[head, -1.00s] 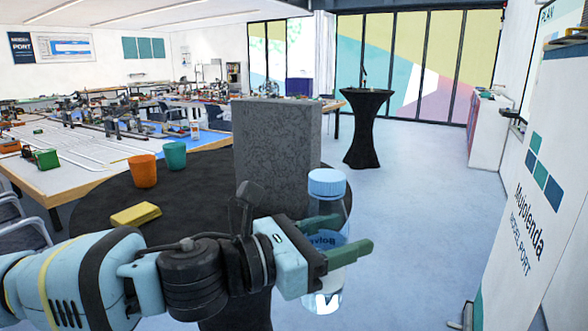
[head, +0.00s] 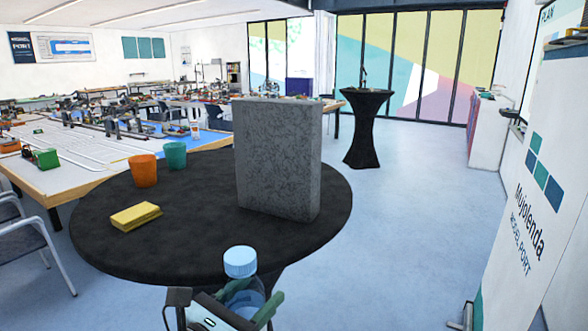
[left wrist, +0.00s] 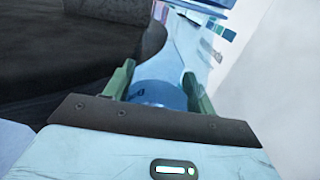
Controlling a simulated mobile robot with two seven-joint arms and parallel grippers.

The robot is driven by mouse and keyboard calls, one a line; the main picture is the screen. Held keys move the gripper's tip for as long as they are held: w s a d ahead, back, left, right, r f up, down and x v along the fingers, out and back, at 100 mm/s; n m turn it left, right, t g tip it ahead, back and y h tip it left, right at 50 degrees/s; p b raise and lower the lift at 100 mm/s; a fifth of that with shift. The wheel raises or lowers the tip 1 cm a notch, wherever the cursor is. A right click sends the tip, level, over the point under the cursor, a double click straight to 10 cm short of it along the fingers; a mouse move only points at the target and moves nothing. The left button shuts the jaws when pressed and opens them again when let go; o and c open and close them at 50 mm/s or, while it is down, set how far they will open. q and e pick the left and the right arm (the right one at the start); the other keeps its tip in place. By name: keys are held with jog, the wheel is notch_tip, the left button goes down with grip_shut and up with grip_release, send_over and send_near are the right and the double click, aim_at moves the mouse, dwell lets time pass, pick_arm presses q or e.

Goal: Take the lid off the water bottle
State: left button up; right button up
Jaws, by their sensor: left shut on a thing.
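My left gripper (head: 252,306) is shut on the bottle's body, near the bottom edge of the head view. The bottle looks held in front of the round black table's near edge. In the left wrist view the blue bottle (left wrist: 158,93) shows between the two green fingers of my left gripper (left wrist: 157,92). The lower part of the bottle is hidden by the gripper and the frame edge. My right gripper is not in view.
The round black table (head: 180,228) bears a tall grey block (head: 277,160), a yellow sponge-like block (head: 136,216), an orange cup (head: 143,170) and a green cup (head: 174,155). A chair (head: 38,240) stands at left, a white panel (head: 530,230) at right. Floor between table and panel is clear.

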pick_arm(q)
jog(key=s+a+f+n+t+y, duration=0.1)
jog(key=s+a+f+n+y, duration=0.2)
jog(key=a+f+y, duration=0.2)
jog(key=s+a+f+n+t+y, duration=0.2)
jog(key=s+a+f+n+y, duration=0.1)
jog(key=a+f, duration=0.4)
jog(key=shift+a+n+y, duration=0.3)
jog(key=shift+a+y, duration=0.6)
jog(key=shift+a, duration=0.55)
jog(key=shift+s+f, duration=0.1)
